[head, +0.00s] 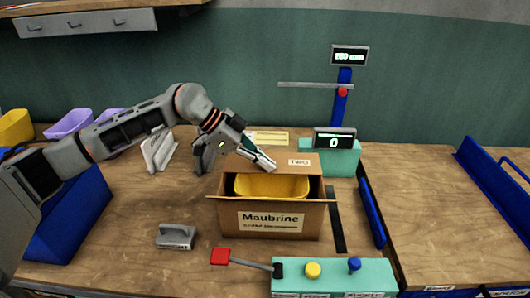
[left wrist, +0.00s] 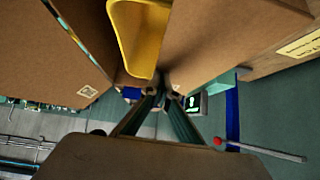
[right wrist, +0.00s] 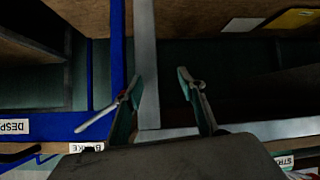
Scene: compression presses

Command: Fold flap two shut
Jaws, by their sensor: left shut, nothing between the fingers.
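The cardboard box (head: 269,236) marked Maubrine stands in the middle of the bench with its top open. A yellow container (head: 271,186) sits inside it and also shows in the left wrist view (left wrist: 140,35). Flap two (head: 299,161), marked TWO, is at the back of the opening, raised and not covering the yellow container. My left gripper (head: 268,165) is shut and empty, its fingertips at the flap's upper part; I cannot tell whether they touch it. My right gripper (right wrist: 160,82) is open in the right wrist view and out of the head view.
A teal control box (head: 334,277) with a red-ended lever (head: 221,256) and knobs stands in front. A grey handled block (head: 176,236) lies left of the box. A display (head: 334,139) reading 0 and a blue post (head: 341,97) stand behind. Blue bins flank the bench.

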